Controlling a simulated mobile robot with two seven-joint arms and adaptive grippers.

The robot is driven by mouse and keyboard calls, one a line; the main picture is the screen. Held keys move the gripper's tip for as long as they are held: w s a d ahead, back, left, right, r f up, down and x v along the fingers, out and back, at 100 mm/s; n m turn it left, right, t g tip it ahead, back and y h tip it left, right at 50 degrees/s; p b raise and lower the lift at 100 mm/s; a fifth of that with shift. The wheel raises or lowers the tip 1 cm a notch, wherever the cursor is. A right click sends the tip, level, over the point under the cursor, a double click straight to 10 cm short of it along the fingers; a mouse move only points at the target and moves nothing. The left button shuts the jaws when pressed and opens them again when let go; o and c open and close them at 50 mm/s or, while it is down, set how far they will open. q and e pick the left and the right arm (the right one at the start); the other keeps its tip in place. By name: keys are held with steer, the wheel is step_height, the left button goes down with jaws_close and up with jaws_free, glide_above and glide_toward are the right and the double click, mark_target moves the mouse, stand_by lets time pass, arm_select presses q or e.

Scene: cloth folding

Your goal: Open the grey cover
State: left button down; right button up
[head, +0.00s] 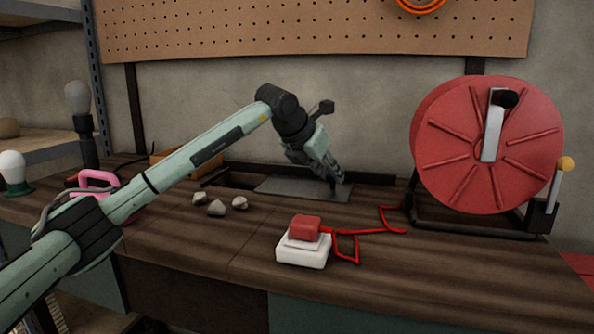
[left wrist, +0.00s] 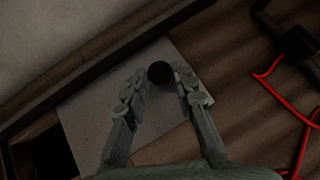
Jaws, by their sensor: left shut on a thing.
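The grey cover (head: 290,187) is a flat plate at the back of the workbench; in the left wrist view (left wrist: 90,118) it lies slanted under my fingers. A dark gap shows beside its left end in the head view (head: 232,181) and at the lower left of the left wrist view (left wrist: 42,152). A round black knob (left wrist: 160,72) stands near the cover's right end. My left gripper (head: 338,183) points down there, its fingers shut on the knob, one on each side (left wrist: 158,82). My right gripper is not in view.
A red cable reel (head: 450,165) with a crank stands at the right. A red button on a white base (head: 302,253) sits in front, with a red cord. Several stones (head: 216,208) and a pink-handled object (head: 97,179) lie left, near my arm. Open bench lies front right.

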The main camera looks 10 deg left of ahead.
arm_select(q)
steer(key=d, duration=0.7)
steer(key=shift+s+d, duration=0.1)
steer(key=shift+d, duration=0.1)
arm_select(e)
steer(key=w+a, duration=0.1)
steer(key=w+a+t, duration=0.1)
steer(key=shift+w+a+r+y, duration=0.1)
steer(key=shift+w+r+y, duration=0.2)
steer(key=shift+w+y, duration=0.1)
arm_select(q)
steer(key=c, duration=1.2)
jaws_free()
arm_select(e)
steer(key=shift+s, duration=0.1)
arm_select(q)
steer(key=shift+r, duration=0.1)
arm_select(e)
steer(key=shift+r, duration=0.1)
arm_select(q)
steer(key=v, duration=1.2)
